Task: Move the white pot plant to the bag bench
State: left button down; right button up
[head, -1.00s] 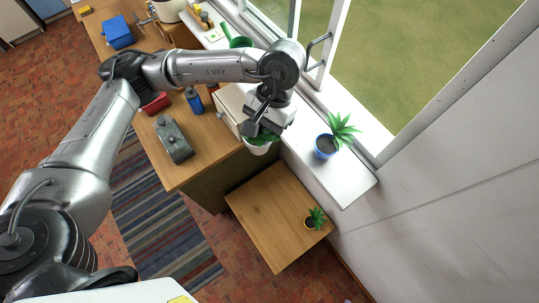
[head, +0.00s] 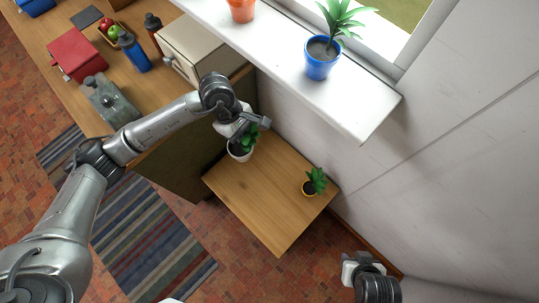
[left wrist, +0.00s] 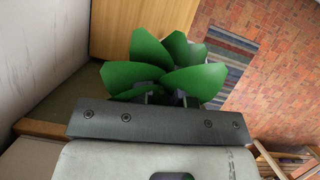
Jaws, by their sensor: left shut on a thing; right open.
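The white pot plant (head: 240,152) is a small white pot with green leaves. It is at the back left corner of the low wooden bench (head: 265,205) in the head view. My left gripper (head: 246,130) is shut on it from above. I cannot tell whether the pot touches the bench top. In the left wrist view the plant's green leaves (left wrist: 165,70) show beyond my gripper's dark bar (left wrist: 160,120), and the pot is hidden. My right gripper (head: 350,268) is open and empty at the bottom right, apart from the bench.
The bench's middle and front are clear. A blue-potted plant (head: 321,62) and an orange pot (head: 241,9) are on the white windowsill (head: 290,70). A taller wooden counter (head: 75,95) stands left.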

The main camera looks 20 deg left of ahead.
pick_arm(q)
notch_tip(320, 180, down, 31)
jog(key=a+n+t+b, duration=0.2)
jog(key=n+t+b, duration=0.2)
jog(key=n+b, duration=1)
jog(key=w+a+f+m+b, duration=0.3)
jog(key=a+f+m+b, duration=0.1)
jog(key=a+f+b, duration=0.6)
jog(key=shift+a+f+b, duration=0.3)
jog(key=shift+a+f, duration=0.3)
jog(key=shift+f, duration=0.25)
jog(key=shift+w, duration=0.2)
jog(key=shift+f, duration=0.15)
jog(key=c, duration=1.1)
grip_release()
